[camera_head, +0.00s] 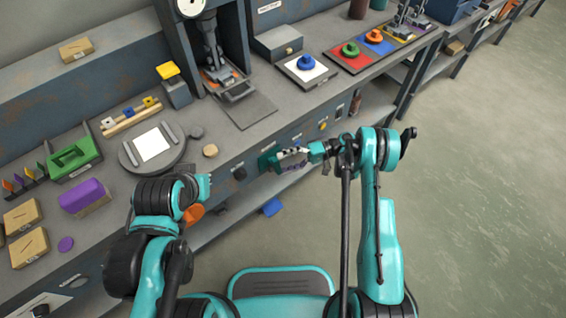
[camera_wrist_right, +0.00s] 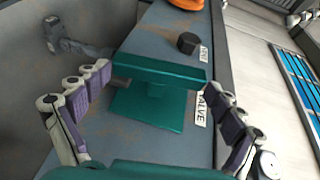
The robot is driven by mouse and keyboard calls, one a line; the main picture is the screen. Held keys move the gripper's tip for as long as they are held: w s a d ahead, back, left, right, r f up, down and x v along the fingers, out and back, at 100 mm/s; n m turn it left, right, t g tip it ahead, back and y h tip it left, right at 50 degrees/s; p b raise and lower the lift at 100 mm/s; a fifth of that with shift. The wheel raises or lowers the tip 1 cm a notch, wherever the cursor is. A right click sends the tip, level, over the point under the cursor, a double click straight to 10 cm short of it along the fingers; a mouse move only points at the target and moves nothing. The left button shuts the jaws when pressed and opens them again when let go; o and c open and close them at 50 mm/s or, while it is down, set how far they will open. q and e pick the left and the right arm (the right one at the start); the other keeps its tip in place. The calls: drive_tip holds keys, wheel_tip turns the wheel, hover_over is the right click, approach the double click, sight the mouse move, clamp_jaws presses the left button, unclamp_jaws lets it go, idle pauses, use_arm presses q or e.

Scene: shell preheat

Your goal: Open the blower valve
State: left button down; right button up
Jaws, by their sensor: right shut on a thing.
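A teal valve handle (camera_wrist_right: 160,72), a crossbar on a square teal body, stands out from the blue-grey front panel in the right wrist view. My right gripper (camera_wrist_right: 160,88) is shut on the handle, with one purple-padded finger at each end of the bar. In the head view the right gripper (camera_head: 291,157) is at the bench front, and the teal handle (camera_head: 267,163) shows to its left. My left gripper (camera_head: 203,186) is near the bench's front edge; its fingers are mostly hidden.
A black knob (camera_wrist_right: 188,43) sits on the same panel, with an orange part (camera_wrist_right: 186,3) beyond it. The bench top holds a round plate (camera_head: 127,160), a purple block (camera_head: 85,196) and coloured pads with knobs (camera_head: 350,50). The floor (camera_head: 480,200) at the right is clear.

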idle(0.3)
drive_tip(key=o, duration=0.8)
drive_tip(key=shift+f, duration=0.1)
wheel_tip(320, 180, up, 10)
drive_tip(key=shift+r, duration=0.1)
